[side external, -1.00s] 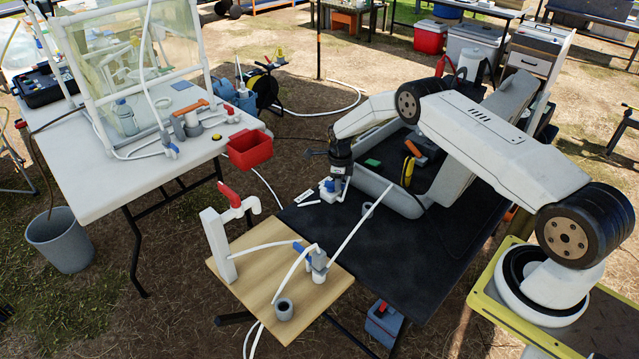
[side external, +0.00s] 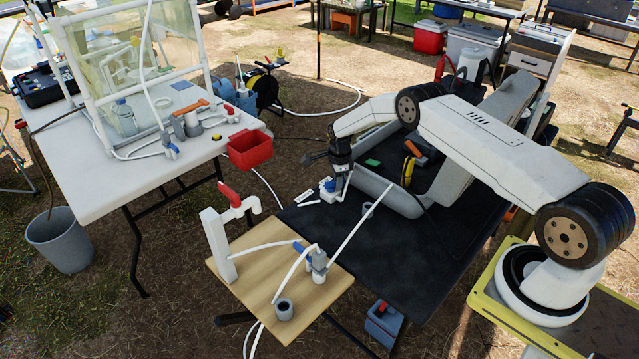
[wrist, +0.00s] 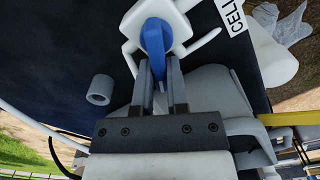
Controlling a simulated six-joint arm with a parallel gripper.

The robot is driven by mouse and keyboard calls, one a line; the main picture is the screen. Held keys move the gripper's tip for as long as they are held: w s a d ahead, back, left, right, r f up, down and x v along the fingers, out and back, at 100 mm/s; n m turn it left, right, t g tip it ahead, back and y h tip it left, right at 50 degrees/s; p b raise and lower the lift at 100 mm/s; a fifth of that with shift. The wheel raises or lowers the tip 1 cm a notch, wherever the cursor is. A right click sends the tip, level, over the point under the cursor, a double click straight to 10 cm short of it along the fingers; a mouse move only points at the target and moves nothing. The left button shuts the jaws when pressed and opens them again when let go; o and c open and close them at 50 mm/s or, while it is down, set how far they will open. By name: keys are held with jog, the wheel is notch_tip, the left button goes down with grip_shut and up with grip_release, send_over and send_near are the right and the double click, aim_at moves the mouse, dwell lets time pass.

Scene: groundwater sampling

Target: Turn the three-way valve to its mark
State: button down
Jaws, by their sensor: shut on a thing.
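The three-way valve is a white block (wrist: 177,42) with a blue handle (wrist: 154,38) and thin white side ports. In the side view the valve (side external: 328,190) sits near the far left part of the black table. My gripper (wrist: 160,72) is shut on the blue handle, with one finger on each side of it. In the side view my gripper (side external: 338,178) points down onto the valve and hides part of it. I cannot make out a mark on the valve.
A label card (side external: 305,198) and a grey ring (side external: 367,209) lie near the valve. A grey tray (side external: 393,198) stands close on the right. A wooden board (side external: 235,277) in front carries another blue-handled valve (side external: 319,262). A red bin (side external: 250,150) hangs from the white table.

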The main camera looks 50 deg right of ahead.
jog(key=shift+w+d+n, duration=0.1)
jog(key=shift+w+n, duration=0.2)
jog(key=shift+n, duration=1.1)
jog(key=shift+w+n, duration=0.25)
jog(key=shift+n, duration=1.15)
jog(key=shift+w+n, duration=0.1)
jog(key=shift+n, duration=0.3)
jog(key=c, duration=0.6)
grip_release()
jog(key=shift+o, duration=0.2)
jog(key=shift+r, duration=0.15)
notch_tip(320, 180, up, 8)
jog(key=shift+f, duration=0.25)
